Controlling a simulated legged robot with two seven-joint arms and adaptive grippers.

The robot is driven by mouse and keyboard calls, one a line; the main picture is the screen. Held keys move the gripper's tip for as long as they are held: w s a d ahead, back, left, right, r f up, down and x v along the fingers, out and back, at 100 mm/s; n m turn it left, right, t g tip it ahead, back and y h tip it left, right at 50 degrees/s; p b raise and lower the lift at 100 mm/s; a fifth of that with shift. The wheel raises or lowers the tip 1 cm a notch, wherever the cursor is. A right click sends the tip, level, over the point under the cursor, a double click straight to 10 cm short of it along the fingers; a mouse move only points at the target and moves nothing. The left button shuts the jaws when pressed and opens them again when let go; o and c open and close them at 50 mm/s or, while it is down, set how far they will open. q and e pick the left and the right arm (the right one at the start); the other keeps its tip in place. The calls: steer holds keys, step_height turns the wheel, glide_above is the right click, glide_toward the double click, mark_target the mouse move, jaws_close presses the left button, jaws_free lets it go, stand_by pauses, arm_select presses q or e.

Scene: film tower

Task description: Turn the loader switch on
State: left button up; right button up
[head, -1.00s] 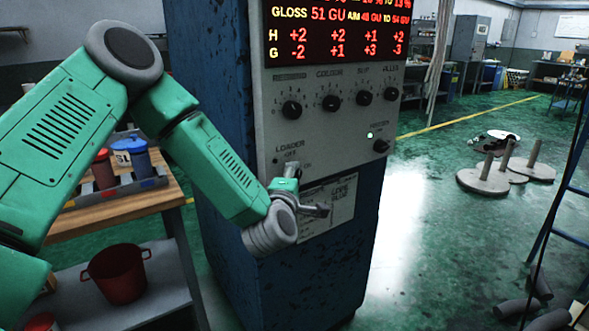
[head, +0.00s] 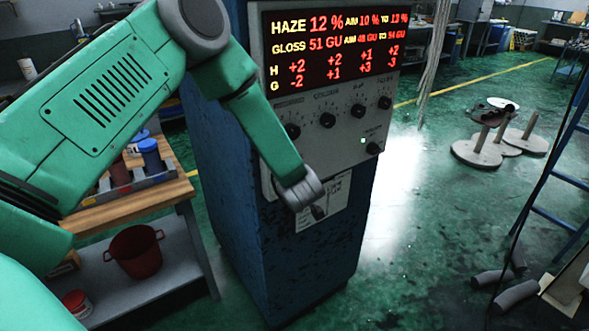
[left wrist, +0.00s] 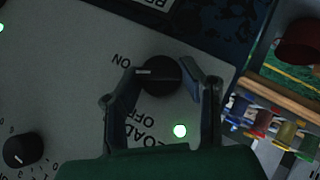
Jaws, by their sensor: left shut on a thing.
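The loader switch is a round black knob (left wrist: 160,77) on the pale control panel (left wrist: 75,60), seen upside down in the left wrist view. Its white mark points left, close to the ON lettering. In the head view my left arm hides the switch, and the gripper (head: 319,210) is only partly seen at the panel's lower edge. My right gripper is in neither view.
The blue cabinet (head: 280,265) carries a red-lit display (head: 335,45) and several other knobs (head: 327,120). A wooden bench (head: 130,203) with a red bucket (head: 134,252) below stands left. Spools (head: 478,150) and a blue ladder (head: 555,180) are right.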

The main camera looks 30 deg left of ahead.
arm_select(q)
steer(key=m+g+p, duration=0.1)
steer(key=g+p, duration=0.1)
steer(key=p, duration=0.1)
steer(key=shift+w+r+y, duration=0.1)
steer(key=shift+r+y, duration=0.05)
steer(key=shift+y, duration=0.15)
steer(key=shift+m+g+y+p, duration=0.3)
steer(key=shift+m+g+p, duration=0.3)
steer(key=shift+g+p, duration=0.4)
steer(key=shift+w, duration=0.1)
steer(key=o, duration=1.1)
steer(key=shift+o, duration=0.2)
steer(key=shift+w+f, duration=0.1)
steer(key=shift+f, duration=0.1)
steer(key=shift+d+r, duration=0.25)
steer(key=shift+r, duration=0.1)
steer(key=v, duration=1.1)
